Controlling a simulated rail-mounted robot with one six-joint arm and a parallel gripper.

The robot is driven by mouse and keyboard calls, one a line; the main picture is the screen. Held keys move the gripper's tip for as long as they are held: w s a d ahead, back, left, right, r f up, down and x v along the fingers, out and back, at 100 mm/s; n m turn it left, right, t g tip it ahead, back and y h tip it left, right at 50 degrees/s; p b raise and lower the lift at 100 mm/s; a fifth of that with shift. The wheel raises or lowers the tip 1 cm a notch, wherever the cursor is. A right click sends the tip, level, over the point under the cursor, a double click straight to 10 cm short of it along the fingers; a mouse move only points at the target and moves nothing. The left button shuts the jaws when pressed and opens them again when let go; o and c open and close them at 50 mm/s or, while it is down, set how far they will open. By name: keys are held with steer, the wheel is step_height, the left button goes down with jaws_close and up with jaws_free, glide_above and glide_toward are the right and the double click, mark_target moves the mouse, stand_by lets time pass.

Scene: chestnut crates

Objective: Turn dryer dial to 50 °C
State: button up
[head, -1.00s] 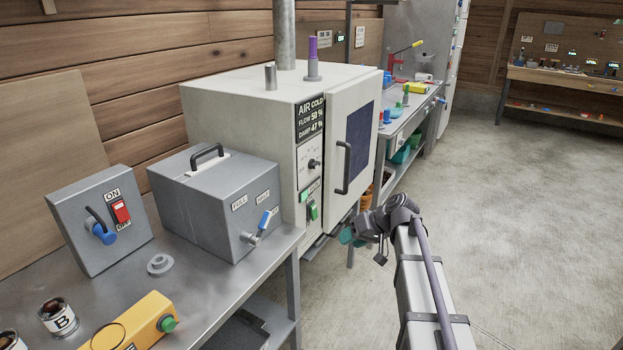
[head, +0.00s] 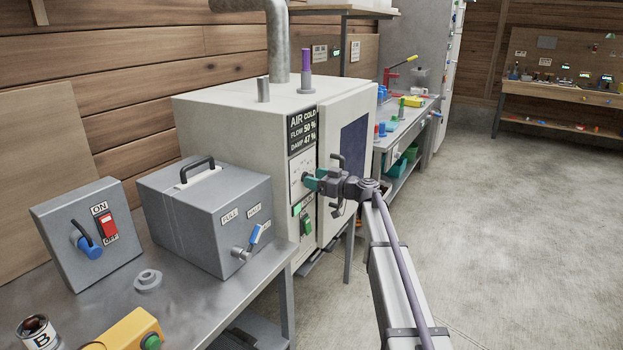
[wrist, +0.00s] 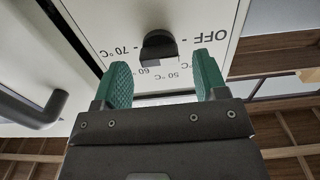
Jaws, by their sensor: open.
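The dryer (head: 225,125) is a cream cabinet with a dark display reading AIR COLD, FLOW 50 %, DAMP 47 %. Its dial (wrist: 158,46) is a dark knob on a white panel marked OFF, 70 °C, 60 °C and 50 °C, seen turned over in the wrist view. I cannot tell which mark the knob points to. My gripper (wrist: 164,78) is open, its green fingers apart on either side of the knob's line, tips close to the panel. Nothing is between them on my side of the knob. In the head view my gripper (head: 309,183) hides the dial.
The dryer door (head: 347,150) stands to the right of the panel, its dark handle (wrist: 35,108) left of my gripper in the wrist view. A green switch (head: 306,224) sits below the dial. A grey box (head: 205,215) stands on the bench at left. Open floor lies right.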

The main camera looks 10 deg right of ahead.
steer(key=shift+x, duration=0.9)
steer(key=shift+c, duration=0.3)
steer(key=c, duration=0.9)
steer(key=shift+o, duration=0.2)
